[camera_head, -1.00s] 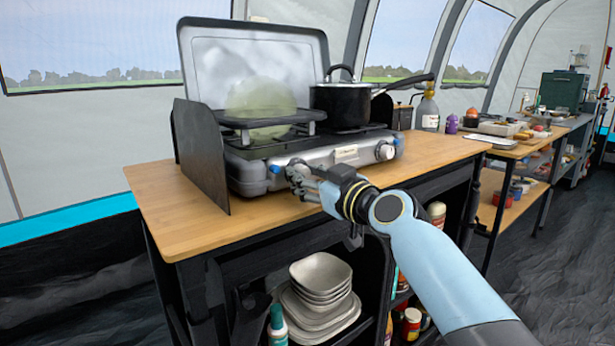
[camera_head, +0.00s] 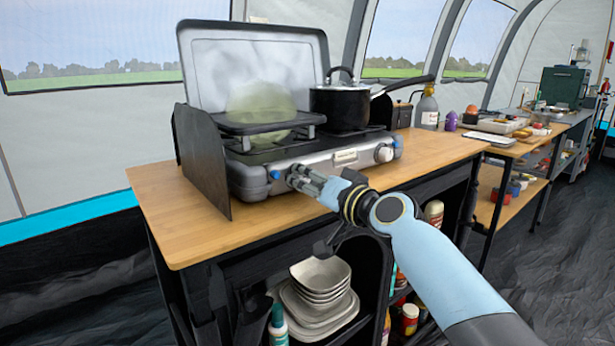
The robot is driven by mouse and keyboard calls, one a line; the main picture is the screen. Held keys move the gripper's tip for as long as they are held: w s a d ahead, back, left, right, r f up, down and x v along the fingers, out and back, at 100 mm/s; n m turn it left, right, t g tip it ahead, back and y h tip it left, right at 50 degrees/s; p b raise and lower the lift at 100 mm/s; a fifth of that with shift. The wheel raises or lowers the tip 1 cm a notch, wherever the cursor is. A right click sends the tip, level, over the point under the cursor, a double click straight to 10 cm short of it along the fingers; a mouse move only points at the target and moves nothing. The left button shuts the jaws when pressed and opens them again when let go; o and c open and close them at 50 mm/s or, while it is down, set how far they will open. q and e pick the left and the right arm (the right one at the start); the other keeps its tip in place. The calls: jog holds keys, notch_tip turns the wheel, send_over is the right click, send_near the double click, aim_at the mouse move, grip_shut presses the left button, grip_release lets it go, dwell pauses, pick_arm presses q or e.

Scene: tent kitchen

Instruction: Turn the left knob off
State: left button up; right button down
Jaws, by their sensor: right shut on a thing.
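A grey two-burner camping stove (camera_head: 250,183) stands on the wooden counter with its lid up. Its right knob (camera_head: 384,153) is white and in plain view on the front panel. My right gripper (camera_head: 294,174) is at the left part of the front panel, where the left knob sits. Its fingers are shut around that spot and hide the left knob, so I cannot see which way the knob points. My left gripper is not in view.
A black pot (camera_head: 340,107) with a lid stands on the right burner. A translucent greenish dome shape (camera_head: 258,108) is over the left burner. A bottle (camera_head: 427,108) stands right of the stove. Plates (camera_head: 318,295) are stacked on the shelf below. The counter's front left (camera_head: 190,230) is clear.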

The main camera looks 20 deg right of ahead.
jog(key=shift+m+p, duration=0.6)
jog(key=shift+m, duration=1.5)
jog(key=shift+f, duration=0.1)
jog(key=c, duration=1.2)
grip_release()
jog(key=v, duration=1.2)
jog(key=shift+d, duration=0.15)
